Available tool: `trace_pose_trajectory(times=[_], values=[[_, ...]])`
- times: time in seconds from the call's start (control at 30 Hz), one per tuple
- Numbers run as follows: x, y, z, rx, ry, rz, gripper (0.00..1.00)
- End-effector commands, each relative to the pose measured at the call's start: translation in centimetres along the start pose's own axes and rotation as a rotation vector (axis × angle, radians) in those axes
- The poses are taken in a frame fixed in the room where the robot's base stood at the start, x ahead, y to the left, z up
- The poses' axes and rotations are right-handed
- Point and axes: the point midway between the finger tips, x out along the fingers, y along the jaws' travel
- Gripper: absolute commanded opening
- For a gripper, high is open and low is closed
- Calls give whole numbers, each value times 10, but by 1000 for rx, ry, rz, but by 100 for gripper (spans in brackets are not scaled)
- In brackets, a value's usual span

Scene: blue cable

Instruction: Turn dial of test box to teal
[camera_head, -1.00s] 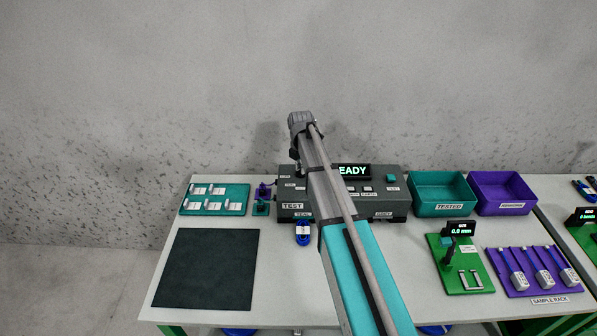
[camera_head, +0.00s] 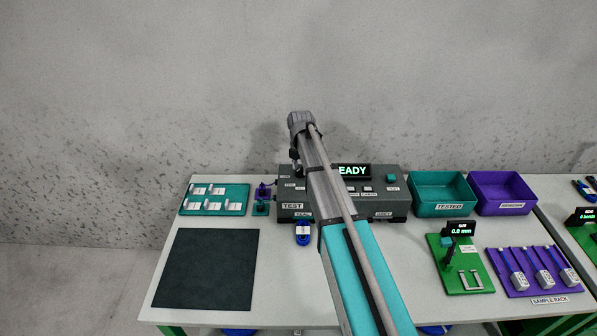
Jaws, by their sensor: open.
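The test box (camera_head: 372,207) is a dark grey box at the back middle of the table. Its lit display (camera_head: 352,170) shows "EADY", with the start covered by my arm. A teal button (camera_head: 391,177) sits at its top right, and small labels line its top and front, one reading "TEAL" (camera_head: 303,215). My arm crosses in front of the box, and I cannot make out the dial. My gripper (camera_head: 295,160) is at the arm's far end, over the left part of the box; its fingers are small and mostly hidden, and it is open. I cannot tell whether it touches anything.
A blue cable coil (camera_head: 303,234) lies before the box. A teal tray (camera_head: 215,200) and dark mat (camera_head: 206,270) are left. A teal bin (camera_head: 441,194), purple bin (camera_head: 501,194), green gauge (camera_head: 461,268) and purple sample rack (camera_head: 534,271) are right. The table's front middle is partly clear.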

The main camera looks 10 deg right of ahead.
Motion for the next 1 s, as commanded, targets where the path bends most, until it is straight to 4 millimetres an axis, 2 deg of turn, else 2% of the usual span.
trace_pose_trajectory(times=[0.27, 1.0], values=[[-3, -1, 0, 0, 1, -1, 51], [-55, -1, -1, 0, 1, -2, 51]])
